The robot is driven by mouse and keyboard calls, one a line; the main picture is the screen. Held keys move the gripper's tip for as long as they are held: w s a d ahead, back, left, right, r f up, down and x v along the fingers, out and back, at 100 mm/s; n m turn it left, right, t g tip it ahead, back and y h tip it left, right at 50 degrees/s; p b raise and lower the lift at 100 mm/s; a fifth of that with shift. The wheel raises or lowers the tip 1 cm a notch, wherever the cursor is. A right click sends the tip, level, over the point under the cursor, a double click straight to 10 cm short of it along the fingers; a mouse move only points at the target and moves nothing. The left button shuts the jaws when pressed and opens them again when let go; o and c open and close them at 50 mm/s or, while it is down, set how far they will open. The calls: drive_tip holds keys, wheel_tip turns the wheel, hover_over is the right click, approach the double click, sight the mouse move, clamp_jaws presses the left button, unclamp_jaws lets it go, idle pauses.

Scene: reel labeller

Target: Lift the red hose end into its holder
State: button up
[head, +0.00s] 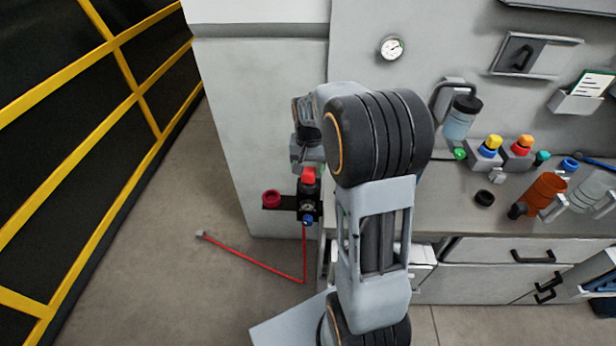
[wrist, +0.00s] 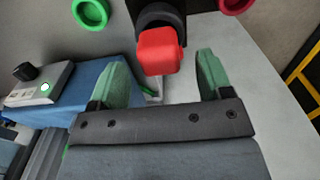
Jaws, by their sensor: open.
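The red hose (head: 262,268) hangs from below a valve block and runs left along the floor. Its free end (head: 201,234) is a small grey fitting lying on the floor. A red ring (head: 271,198), which looks like the holder, sits on a black bracket left of the valve block; a red ring also shows at the top of the wrist view (wrist: 237,4). My gripper (wrist: 154,75) is open, its green fingers apart, with a red knob (wrist: 161,50) ahead between them. Whether they touch it I cannot tell. The hose end is not in the wrist view.
The valve block (head: 308,208) with its red knob stands at the cabinet's edge. A green ring (wrist: 90,12) and a device with a lit green button (wrist: 44,87) show in the wrist view. Yellow-framed black fencing (head: 105,120) bounds the left; floor between is mostly clear.

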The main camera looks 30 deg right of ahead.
sight(308, 170)
drive_tip(key=shift+s+a+f, duration=0.1)
drive_tip(key=shift+f, duration=1.75)
drive_tip(key=c, duration=1.1)
drive_tip(key=shift+r, duration=0.1)
drive_tip(key=shift+r, duration=0.6)
drive_tip(key=s+r+p, duration=0.3)
drive_tip(key=s+r, duration=1.1)
drive_tip(key=r, duration=0.4)
drive_tip(key=shift+d+r, duration=0.35)
